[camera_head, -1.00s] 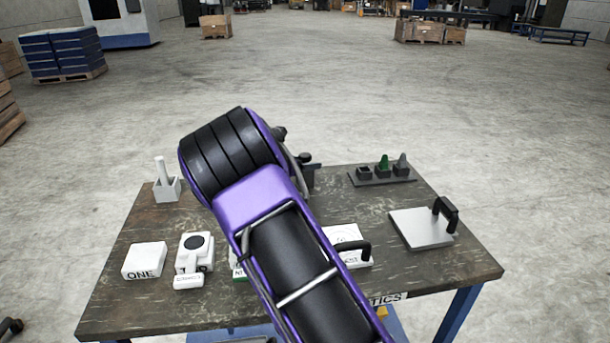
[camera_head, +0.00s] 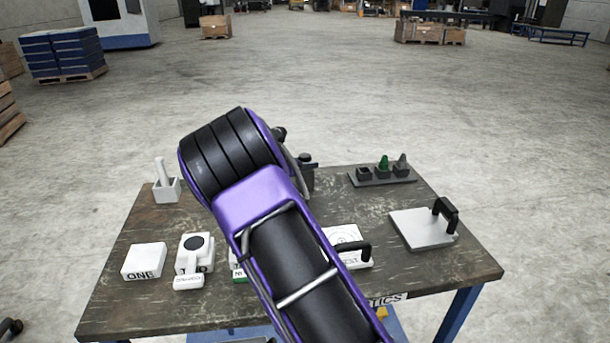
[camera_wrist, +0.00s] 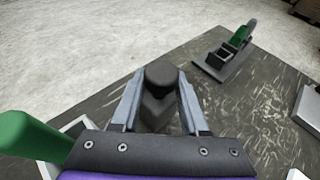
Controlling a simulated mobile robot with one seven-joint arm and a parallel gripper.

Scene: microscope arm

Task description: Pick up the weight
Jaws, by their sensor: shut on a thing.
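The weight is a dark grey piece with a round knob on top (camera_wrist: 160,74). In the wrist view it stands upright between the two grey fingers of my gripper (camera_wrist: 158,88), which is shut on it. In the head view a dark shape beside my arm, apparently the weight (camera_head: 307,177), shows at the table's back edge; my purple arm hides most of the gripper there. I cannot tell whether the weight's base touches the table.
A dark tray (camera_head: 400,180) with small pieces, one green, stands at the back right of the table (camera_head: 440,268). A grey plate with a black handle (camera_head: 420,230) is at right. White blocks (camera_head: 145,259) are at front left. A green handle (camera_wrist: 30,136) is close left of my gripper.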

